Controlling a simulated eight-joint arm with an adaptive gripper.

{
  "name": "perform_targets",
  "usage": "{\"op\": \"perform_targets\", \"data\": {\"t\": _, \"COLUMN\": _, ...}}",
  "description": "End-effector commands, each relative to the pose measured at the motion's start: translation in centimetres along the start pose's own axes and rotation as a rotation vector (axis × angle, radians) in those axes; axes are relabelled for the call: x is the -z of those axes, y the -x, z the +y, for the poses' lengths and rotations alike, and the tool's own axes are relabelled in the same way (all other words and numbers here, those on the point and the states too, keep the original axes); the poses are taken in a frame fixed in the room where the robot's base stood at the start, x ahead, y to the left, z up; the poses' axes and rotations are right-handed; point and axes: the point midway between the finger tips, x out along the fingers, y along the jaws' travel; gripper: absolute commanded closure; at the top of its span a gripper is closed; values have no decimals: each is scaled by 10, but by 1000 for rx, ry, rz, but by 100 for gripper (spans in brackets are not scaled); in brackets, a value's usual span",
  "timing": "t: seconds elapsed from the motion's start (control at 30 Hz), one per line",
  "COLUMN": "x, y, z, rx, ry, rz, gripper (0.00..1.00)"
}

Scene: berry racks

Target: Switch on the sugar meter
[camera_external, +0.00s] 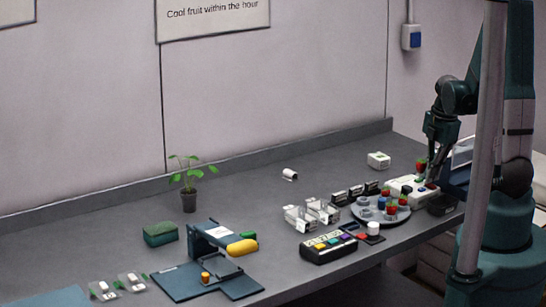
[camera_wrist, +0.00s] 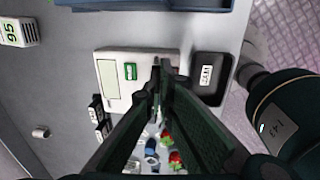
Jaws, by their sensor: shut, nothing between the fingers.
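The sugar meter appears to be the white box (camera_wrist: 112,98) with a pale screen and a green part (camera_wrist: 130,71) on its top in the wrist view. In the external view the white box (camera_external: 398,185) stands at the right end of the bench, partly hidden by my arm. My gripper (camera_wrist: 161,66) is shut and empty, pointing down with its fingertips over the box's right part. In the external view my gripper (camera_external: 431,180) is low at the box's right side. I cannot tell whether the tips touch it. The fingers hide part of its top.
A black tray (camera_wrist: 226,66) with a white label sits right of the box. A round tray (camera_external: 367,216) with berries and cups stands in front. Black blocks (camera_external: 355,192) are to the left. A white block (camera_external: 378,159) is behind. A colored-button panel (camera_external: 322,251) lies further left.

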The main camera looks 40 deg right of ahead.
Motion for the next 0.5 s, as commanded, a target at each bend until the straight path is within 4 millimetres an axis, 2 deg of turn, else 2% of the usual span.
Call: {"op": "perform_targets", "data": {"t": 0.5, "x": 0, "y": -5, "z": 0, "rx": 0, "ry": 0, "rz": 0, "gripper": 100}}
